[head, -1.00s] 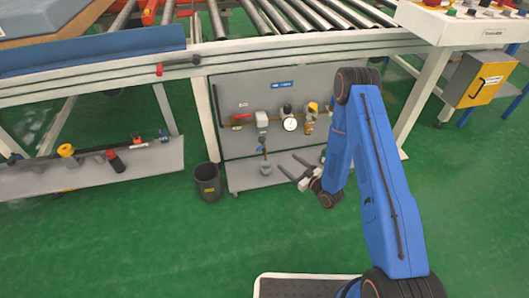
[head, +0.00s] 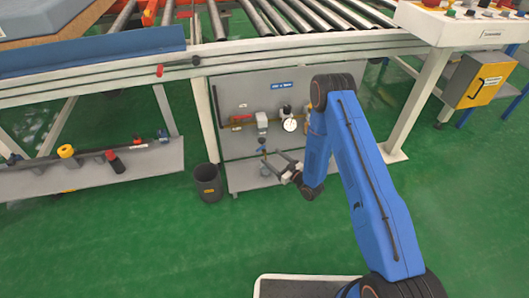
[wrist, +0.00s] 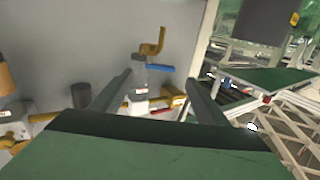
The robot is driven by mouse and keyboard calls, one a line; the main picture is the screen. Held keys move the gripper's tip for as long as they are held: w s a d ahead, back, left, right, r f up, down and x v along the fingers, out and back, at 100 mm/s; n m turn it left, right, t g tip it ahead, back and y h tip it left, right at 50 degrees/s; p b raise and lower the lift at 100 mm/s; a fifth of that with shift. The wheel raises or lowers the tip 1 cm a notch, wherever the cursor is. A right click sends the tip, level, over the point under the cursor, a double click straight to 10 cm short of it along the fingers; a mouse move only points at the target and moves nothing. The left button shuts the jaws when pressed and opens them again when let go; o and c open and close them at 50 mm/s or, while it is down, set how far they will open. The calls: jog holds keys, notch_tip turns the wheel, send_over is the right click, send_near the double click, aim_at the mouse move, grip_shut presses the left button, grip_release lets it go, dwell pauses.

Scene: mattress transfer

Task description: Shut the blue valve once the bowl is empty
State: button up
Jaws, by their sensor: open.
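The blue valve (head: 262,148) sits on a brass pipe below a white-topped unit on the grey panel. In the wrist view its blue handle (wrist: 160,68) lies crosswise beside a brass elbow (wrist: 152,48), between my fingertips in the picture; contact cannot be told. The small grey bowl (head: 265,171) is on the panel's lower shelf, under the valve. Its contents are too small to make out. My gripper (head: 275,162) is open and empty, just right of the bowl and valve in the head view. It also shows in the wrist view (wrist: 159,80).
A red handle (head: 238,127), a round gauge (head: 289,125) and brass fittings share the panel. A black bin (head: 207,182) stands on the green floor left of the shelf. The roller conveyor (head: 275,18) is above. A white leg (head: 405,115) is to the right.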

aim_at(264, 151)
jog(key=x, duration=0.6)
jog(key=shift+w+a, duration=0.15)
jog(key=shift+c, duration=0.3)
jog(key=c, duration=1)
